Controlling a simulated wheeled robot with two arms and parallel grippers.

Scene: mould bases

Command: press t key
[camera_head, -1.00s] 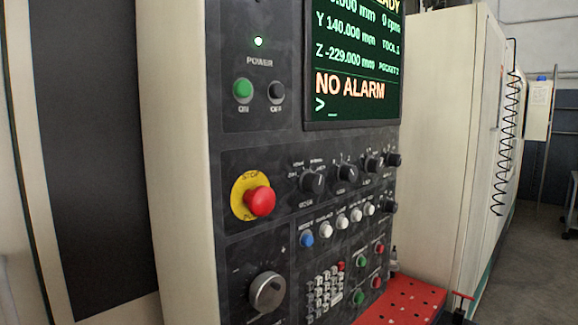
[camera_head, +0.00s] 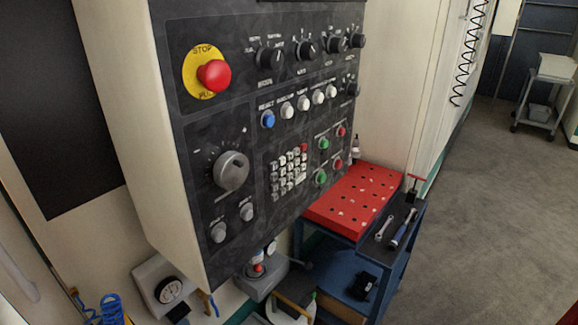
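The machine's dark control panel (camera_head: 225,130) fills the middle left of the head view. Its keypad (camera_head: 288,172) is a small block of pale keys with one red key at its top right. The letters on the keys are too small to read, so I cannot tell which is the T key. Left of the keypad is a large grey dial (camera_head: 231,171). Above the keypad is a row of round buttons, with a blue one (camera_head: 267,119) at the left. Neither of my grippers shows in this view.
A red emergency stop knob (camera_head: 214,75) sticks out at the panel's upper left. A blue cart (camera_head: 345,262) with a red perforated top (camera_head: 352,197) and tools stands right of the panel. The grey floor (camera_head: 470,220) is clear at the right. A small trolley (camera_head: 545,95) stands farther back.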

